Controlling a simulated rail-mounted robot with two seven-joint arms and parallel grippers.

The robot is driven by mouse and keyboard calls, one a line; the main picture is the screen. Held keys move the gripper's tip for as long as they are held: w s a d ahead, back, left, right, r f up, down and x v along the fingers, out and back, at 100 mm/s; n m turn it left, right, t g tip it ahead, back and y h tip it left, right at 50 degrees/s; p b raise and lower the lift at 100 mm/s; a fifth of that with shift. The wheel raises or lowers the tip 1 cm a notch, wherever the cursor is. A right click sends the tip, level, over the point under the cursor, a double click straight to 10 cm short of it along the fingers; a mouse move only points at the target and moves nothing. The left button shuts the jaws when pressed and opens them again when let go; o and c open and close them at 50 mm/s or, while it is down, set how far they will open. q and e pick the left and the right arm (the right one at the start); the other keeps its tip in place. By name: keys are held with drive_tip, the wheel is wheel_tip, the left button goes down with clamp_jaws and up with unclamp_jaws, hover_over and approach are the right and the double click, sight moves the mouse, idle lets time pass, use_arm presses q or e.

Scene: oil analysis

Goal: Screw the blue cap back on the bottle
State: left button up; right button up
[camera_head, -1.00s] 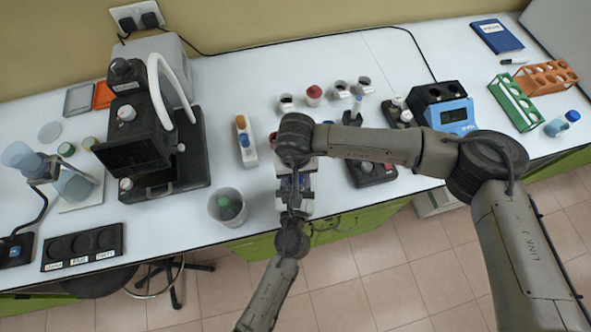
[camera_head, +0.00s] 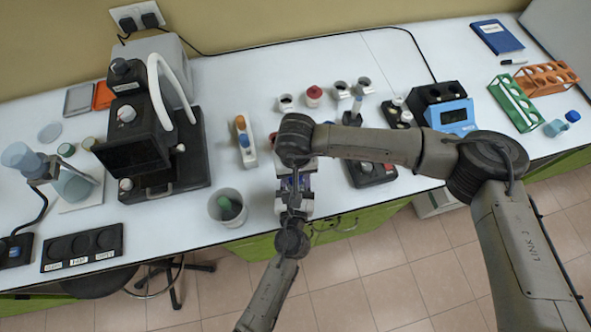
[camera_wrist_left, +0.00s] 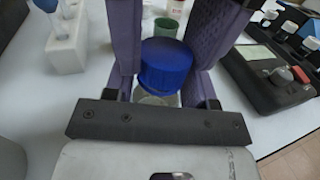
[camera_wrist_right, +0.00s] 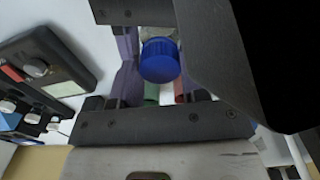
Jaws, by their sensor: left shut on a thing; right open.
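The blue cap (camera_wrist_left: 166,66) sits at the mouth of a clear glass bottle (camera_wrist_left: 158,99) in the left wrist view. How far it is screwed down cannot be told. My left gripper (camera_wrist_left: 165,72) is shut on the bottle, its purple fingers on both sides. In the right wrist view the cap (camera_wrist_right: 160,60) shows between the fingers of my right gripper (camera_wrist_right: 160,80), which is open around it. In the head view both grippers meet at the bench's front edge, my left gripper (camera_head: 294,186) below my right arm's wrist; the bottle and cap are largely hidden there.
A beaker (camera_head: 214,212) with a green item stands left of the grippers. A white holder (camera_head: 249,157) stands behind it. A dark control box (camera_head: 358,178) lies close on the right. Another blue-capped bottle (camera_head: 556,127) stands far right. The bench between is partly clear.

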use_arm(q)
drive_tip(key=shift+d+r, duration=0.3)
drive_tip(key=shift+r, duration=0.15)
use_arm(e)
drive_tip(key=shift+s+d+f, duration=0.1)
drive_tip(key=shift+d+f, duration=0.1)
drive_tip(key=shift+f, duration=0.3)
use_arm(q)
clamp_jaws()
drive_tip(key=shift+d, duration=0.1)
use_arm(e)
drive_tip(key=o, duration=0.4)
drive_tip(key=shift+o, duration=0.2)
drive_tip(key=shift+a+r, duration=0.15)
drive_tip(key=shift+r, duration=0.4)
use_arm(q)
drive_tip(key=shift+a+f, duration=0.3)
drive_tip(key=shift+a, duration=0.05)
use_arm(e)
drive_tip(key=shift+d+r, duration=0.2)
drive_tip(key=shift+r, duration=3.75)
